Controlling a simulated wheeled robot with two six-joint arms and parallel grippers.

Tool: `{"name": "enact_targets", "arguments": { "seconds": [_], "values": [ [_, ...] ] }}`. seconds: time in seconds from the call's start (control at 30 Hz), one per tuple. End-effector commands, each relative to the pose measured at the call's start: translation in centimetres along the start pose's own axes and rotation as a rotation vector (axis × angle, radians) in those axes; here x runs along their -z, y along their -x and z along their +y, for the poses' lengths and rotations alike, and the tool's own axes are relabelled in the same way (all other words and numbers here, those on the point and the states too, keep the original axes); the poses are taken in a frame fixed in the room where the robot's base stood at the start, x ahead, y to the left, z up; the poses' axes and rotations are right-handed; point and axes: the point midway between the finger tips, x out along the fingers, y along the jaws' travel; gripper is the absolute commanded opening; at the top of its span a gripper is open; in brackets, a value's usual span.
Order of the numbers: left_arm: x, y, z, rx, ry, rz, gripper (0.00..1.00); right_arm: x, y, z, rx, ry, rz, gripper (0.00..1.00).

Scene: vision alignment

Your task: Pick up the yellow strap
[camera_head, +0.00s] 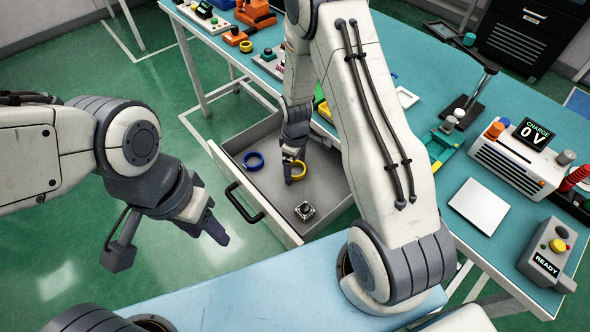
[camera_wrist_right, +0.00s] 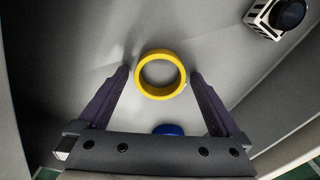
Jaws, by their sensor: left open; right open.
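The yellow strap (camera_head: 299,171) is a ring lying in the open grey drawer; it also shows in the right wrist view (camera_wrist_right: 160,75). My right gripper (camera_head: 291,168) is down in the drawer at the yellow strap. In the right wrist view its two open fingers (camera_wrist_right: 160,78) stand on either side of the ring, with small gaps between. My left gripper (camera_head: 218,232) hangs open and empty outside the drawer, to its left over the floor.
A blue ring (camera_head: 253,160) lies in the drawer (camera_head: 232,142), left of the yellow one; its edge shows in the right wrist view (camera_wrist_right: 168,130). A small black-topped device (camera_head: 305,211) lies near the drawer's front. The teal bench (camera_head: 425,108) above carries several tools and boxes.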

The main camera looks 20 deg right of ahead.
Motion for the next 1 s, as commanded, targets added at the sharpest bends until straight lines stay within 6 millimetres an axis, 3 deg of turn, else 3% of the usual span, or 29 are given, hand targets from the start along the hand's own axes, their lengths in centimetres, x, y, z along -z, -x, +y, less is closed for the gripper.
{"name": "enact_targets", "arguments": {
  "seconds": [0.03, 0.07, 0.2, 0.23, 0.27, 0.57, 1.0],
  "values": [
    [0.0, 0.0, 0.0, 0.000, 0.000, 0.000, 0.50, 0.0, 0.0, 0.0, 0.000, 0.000, 0.000, 1.00],
    [0.0, 0.0, 0.0, 0.000, 0.000, 0.000, 0.50, 0.0, 0.0, 0.0, 0.000, 0.000, 0.000, 0.92],
    [0.0, 0.0, 0.0, 0.000, 0.000, 0.000, 0.50, 0.0, 0.0, 0.0, 0.000, 0.000, 0.000, 0.39],
    [0.0, 0.0, 0.0, 0.000, 0.000, 0.000, 0.50, 0.0, 0.0, 0.0, 0.000, 0.000, 0.000, 0.27],
    [0.0, 0.0, 0.0, 0.000, 0.000, 0.000, 0.50, 0.0, 0.0, 0.0, 0.000, -0.001, 0.000, 0.22],
    [0.0, 0.1, 0.0, 0.000, 0.000, 0.000, 0.50, 0.0, 0.6, 0.0, -0.001, -0.001, 0.001, 0.22],
    [0.0, 0.5, 0.0, 0.000, 0.000, 0.000, 0.50, 0.0, 8.6, 0.1, -0.002, -0.001, 0.002, 0.22]
  ]
}}
